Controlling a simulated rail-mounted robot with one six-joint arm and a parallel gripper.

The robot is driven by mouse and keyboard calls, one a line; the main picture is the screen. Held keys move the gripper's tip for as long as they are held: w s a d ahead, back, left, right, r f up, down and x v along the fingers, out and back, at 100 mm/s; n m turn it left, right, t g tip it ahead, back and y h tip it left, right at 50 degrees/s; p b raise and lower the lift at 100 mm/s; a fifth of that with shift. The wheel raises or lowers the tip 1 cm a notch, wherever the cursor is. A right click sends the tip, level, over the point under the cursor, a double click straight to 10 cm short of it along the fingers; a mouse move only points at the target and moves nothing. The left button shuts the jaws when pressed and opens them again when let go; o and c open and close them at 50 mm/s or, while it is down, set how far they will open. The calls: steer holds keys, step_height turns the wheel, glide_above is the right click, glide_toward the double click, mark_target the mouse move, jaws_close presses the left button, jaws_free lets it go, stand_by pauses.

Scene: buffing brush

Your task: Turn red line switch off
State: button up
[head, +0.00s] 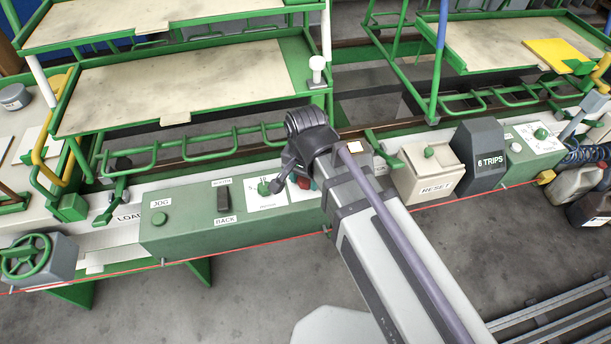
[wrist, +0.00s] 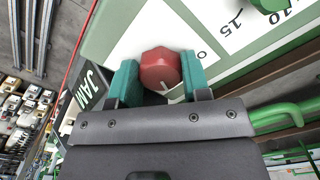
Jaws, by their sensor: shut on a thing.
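The red line switch is a red faceted knob (wrist: 160,68) on a white label plate with a "0" mark. It has a pale pointer line on its lower side in the wrist view. My gripper (wrist: 157,77) is shut on the knob, with one teal finger on each side of it. In the head view, my gripper (head: 291,187) reaches down to the right part of the green control box (head: 190,236). There the red knob (head: 305,183) is mostly hidden behind it.
A green dial knob (head: 264,188) sits just left of my gripper. A black rocker switch (head: 223,200) and a green JOG button (head: 159,219) are further left. A RESET box (head: 424,178) and a "6 TRIPS" counter (head: 478,155) stand to the right. A thin red line runs along the front.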

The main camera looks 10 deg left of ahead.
steer(key=n, duration=0.7)
steer(key=shift+d, duration=0.1)
steer(key=n, duration=0.7)
stand_by(0.5)
steer(key=o, duration=0.9)
steer(key=shift+r, duration=0.15)
step_height(320, 180, up, 11)
steer(key=p, duration=1.1)
steer(key=shift+f, duration=0.2)
